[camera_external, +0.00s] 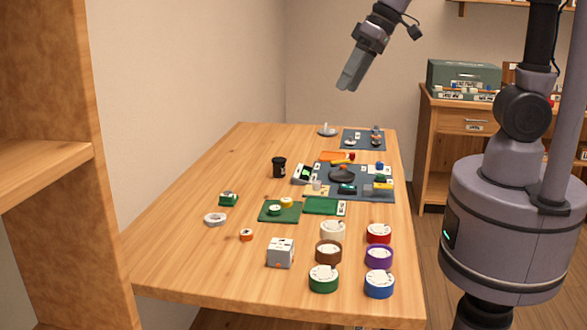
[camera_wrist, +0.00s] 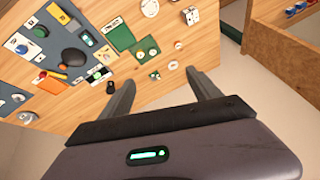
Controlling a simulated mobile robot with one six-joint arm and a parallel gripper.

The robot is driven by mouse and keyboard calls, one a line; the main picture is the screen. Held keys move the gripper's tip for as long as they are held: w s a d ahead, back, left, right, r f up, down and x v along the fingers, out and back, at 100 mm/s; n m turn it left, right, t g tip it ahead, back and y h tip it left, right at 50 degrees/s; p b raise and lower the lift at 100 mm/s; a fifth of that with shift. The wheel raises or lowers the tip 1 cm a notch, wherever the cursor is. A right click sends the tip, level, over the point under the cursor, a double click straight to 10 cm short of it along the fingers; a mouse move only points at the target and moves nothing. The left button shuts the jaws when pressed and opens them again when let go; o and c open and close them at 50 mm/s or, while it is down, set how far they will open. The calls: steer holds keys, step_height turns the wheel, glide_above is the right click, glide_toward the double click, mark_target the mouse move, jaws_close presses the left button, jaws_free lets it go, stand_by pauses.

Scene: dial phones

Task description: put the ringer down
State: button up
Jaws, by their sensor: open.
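My gripper (camera_external: 347,80) is high above the far part of the wooden table (camera_external: 180,255), apart from everything on it. In the wrist view its two fingers (camera_wrist: 160,78) are spread, with nothing between them. I cannot tell which thing is the ringer. A black cup (camera_external: 279,167) stands on the table, left of a dark mat (camera_external: 379,197) crowded with small items. A green mat (camera_external: 266,214) with small round pieces lies nearer. A small green block (camera_external: 228,200), a white ring (camera_external: 215,219) and a small orange ring (camera_external: 246,235) lie at the left.
A pale box (camera_external: 280,253) and several coloured round containers, such as a green one (camera_external: 323,282) and a blue one (camera_external: 379,288), stand at the near right. The table's near left is bare. A wooden cabinet (camera_external: 466,118) stands behind at the right; a wooden shelf (camera_external: 45,165) is left.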

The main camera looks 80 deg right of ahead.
steer(key=s+a+f+m, duration=0.1)
steer(key=s+a+f, duration=0.1)
steer(key=s, duration=1.5)
steer(key=shift+f+m+t+y, duration=0.3)
steer(key=shift+f+y, duration=0.05)
steer(key=shift+y, duration=0.05)
